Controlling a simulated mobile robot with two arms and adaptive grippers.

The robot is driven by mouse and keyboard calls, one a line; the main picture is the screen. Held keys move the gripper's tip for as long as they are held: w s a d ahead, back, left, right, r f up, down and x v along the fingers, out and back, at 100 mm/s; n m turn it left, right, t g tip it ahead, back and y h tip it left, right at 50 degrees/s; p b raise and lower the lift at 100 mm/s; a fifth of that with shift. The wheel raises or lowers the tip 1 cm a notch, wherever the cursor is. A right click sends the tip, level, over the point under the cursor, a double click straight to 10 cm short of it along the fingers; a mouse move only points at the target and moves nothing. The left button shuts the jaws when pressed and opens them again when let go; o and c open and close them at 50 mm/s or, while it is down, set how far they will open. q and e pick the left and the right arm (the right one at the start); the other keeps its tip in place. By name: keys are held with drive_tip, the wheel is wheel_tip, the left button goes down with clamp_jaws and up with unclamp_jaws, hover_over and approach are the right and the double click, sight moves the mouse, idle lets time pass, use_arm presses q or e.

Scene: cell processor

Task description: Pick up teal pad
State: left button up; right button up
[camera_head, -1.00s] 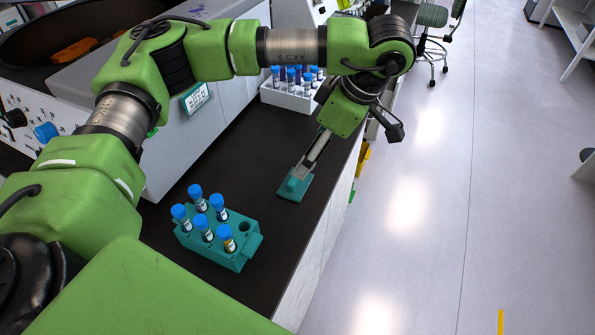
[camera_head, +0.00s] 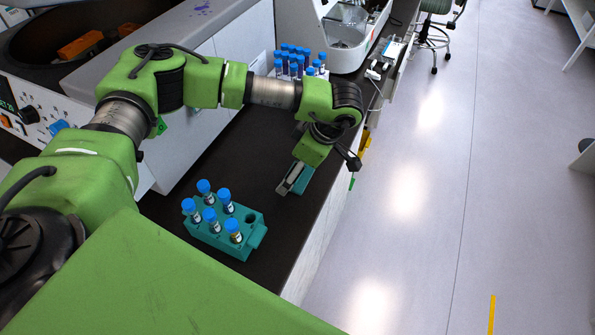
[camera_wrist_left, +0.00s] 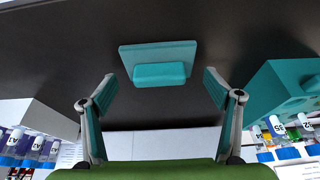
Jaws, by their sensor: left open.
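The teal pad (camera_head: 303,182) lies on the dark bench top near its right edge, partly hidden by my left gripper in the head view. In the left wrist view the pad (camera_wrist_left: 158,62) shows whole, a flat plate with a raised block, ahead of the fingertips and roughly centred between them. My left gripper (camera_head: 290,180) is open and empty; in the left wrist view its two fingers (camera_wrist_left: 160,88) stand wide apart, with no contact on the pad visible. My right gripper is not in view.
A teal tube rack (camera_head: 245,247) with several blue-capped tubes stands front left of the pad; its side (camera_wrist_left: 285,88) is close to one finger in the wrist view. A white rack (camera_head: 296,78) of tubes stands further back. The bench edge drops to the floor at right.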

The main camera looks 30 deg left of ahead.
use_arm(q)
drive_tip(key=c, duration=1.1)
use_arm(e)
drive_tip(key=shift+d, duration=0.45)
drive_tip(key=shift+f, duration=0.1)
use_arm(q)
drive_tip(key=shift+r+b, duration=0.7)
drive_tip(key=shift+b, duration=0.05)
drive_tip(key=s+d+r+b, duration=0.4)
drive_tip(key=s+r+b, duration=0.1)
drive_tip(key=s+r, duration=0.6)
drive_tip(key=shift+s+r, duration=0.35)
drive_tip(key=shift+s, duration=0.9)
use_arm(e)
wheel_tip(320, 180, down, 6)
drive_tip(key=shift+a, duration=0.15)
use_arm(q)
drive_tip(key=shift+o, duration=0.2)
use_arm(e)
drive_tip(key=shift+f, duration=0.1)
